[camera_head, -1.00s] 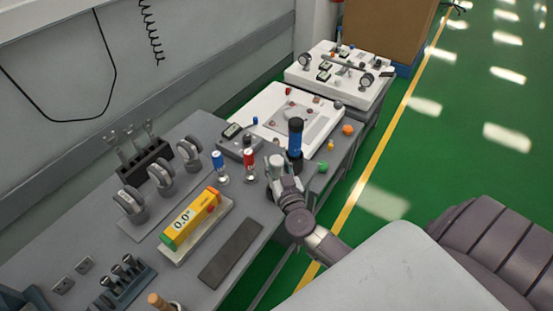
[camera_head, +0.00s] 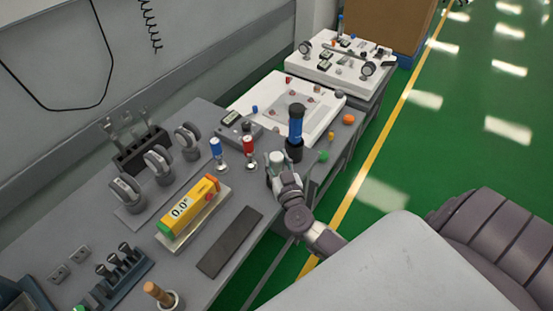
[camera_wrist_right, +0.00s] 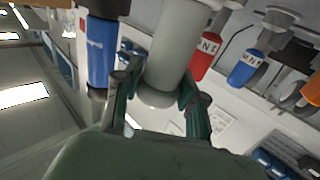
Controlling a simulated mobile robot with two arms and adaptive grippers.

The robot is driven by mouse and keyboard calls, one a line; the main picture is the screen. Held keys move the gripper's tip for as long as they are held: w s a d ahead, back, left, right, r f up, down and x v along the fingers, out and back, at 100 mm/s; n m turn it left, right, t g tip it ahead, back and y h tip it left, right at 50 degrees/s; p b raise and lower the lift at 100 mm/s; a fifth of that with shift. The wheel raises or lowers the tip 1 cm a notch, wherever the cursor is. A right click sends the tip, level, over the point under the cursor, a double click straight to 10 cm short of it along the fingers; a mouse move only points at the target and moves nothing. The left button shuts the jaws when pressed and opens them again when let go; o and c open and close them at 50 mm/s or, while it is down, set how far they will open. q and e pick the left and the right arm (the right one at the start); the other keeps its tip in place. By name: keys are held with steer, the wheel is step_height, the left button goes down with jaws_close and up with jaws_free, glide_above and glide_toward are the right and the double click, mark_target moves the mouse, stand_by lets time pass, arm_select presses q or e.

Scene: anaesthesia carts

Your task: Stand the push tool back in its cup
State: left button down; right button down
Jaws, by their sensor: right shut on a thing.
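My right gripper (camera_head: 276,168) is shut on a pale grey rod (camera_head: 277,158) with a rounded end, which I take to be the push tool. In the right wrist view the fingers (camera_wrist_right: 161,97) close on either side of the rod (camera_wrist_right: 176,45), near its rounded end. The rod looks about upright at the bench's front edge; its lower end is hidden, so I cannot tell whether it is in a cup. A blue-handled tool (camera_head: 296,125) stands in a black cup (camera_head: 294,152) just beyond it. My left gripper is not in view.

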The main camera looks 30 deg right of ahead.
steer(key=shift+f, duration=0.25)
stand_by(0.3)
steer(key=c, duration=0.6)
jaws_free()
steer(key=shift+o, duration=0.4)
steer(key=o, duration=0.5)
steer(key=shift+s, duration=0.1)
steer(key=v, duration=1.2)
steer(key=shift+a, duration=0.15)
